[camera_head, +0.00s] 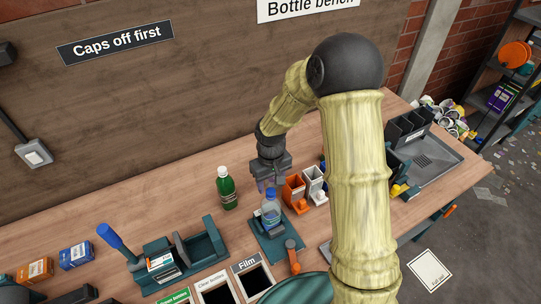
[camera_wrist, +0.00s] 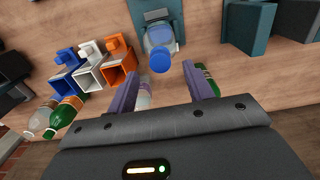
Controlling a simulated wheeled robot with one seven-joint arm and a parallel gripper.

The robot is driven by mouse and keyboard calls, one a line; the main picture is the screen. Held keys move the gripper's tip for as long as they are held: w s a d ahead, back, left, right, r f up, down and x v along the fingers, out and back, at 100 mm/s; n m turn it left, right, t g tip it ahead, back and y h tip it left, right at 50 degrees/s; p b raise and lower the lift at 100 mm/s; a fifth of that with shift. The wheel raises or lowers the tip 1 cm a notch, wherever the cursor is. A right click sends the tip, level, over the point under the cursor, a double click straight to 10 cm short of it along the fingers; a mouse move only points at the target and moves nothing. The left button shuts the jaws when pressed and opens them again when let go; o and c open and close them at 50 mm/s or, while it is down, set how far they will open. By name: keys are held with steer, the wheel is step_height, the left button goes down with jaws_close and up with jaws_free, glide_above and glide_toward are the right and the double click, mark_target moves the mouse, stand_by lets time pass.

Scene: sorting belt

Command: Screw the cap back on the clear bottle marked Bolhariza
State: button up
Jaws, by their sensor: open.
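A clear bottle (camera_head: 271,211) with a blue cap (camera_head: 271,193) at its top stands upright in a teal holder (camera_head: 290,235) on the bench. The bottle (camera_wrist: 160,36) and its blue cap (camera_wrist: 161,60) also show in the wrist view, in line with the gap between my fingers. The label is too small to read, and I cannot tell how tightly the cap sits. My gripper (camera_head: 272,185) is open and empty, just behind and above the cap. Its two purple fingers (camera_wrist: 161,72) show apart in the wrist view. A second clear bottle (camera_wrist: 143,97) shows beside the left finger.
A green bottle (camera_head: 227,188) stands to the left. Orange (camera_head: 294,192) and white (camera_head: 314,182) open containers stand close on the right, with a blue one (camera_wrist: 66,68) beside them. A green bottle (camera_wrist: 66,113) and clear bottle (camera_wrist: 42,122) are beyond. A teal fixture (camera_head: 175,260) stands front left.

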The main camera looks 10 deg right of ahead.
mark_target(271, 192)
step_height(271, 192, up, 14)
steer(key=b, duration=0.2)
steer(key=shift+r, duration=0.1)
stand_by(0.4)
steer(key=s+d+f+m+t, duration=0.1)
steer(key=s+d+f+m, duration=0.1)
steer(key=s+d, duration=0.3)
steer(key=s+d+f+m+t+b, duration=0.1)
steer(key=s+d+f, duration=0.3)
steer(key=s, duration=0.5)
steer(key=shift+s+d+m+t, duration=0.15)
steer(key=shift+d+m+t, duration=0.2)
steer(key=shift+m, duration=0.45)
steer(key=shift+o, duration=0.2)
steer(key=shift+c, duration=0.2)
steer(key=c, duration=0.3)
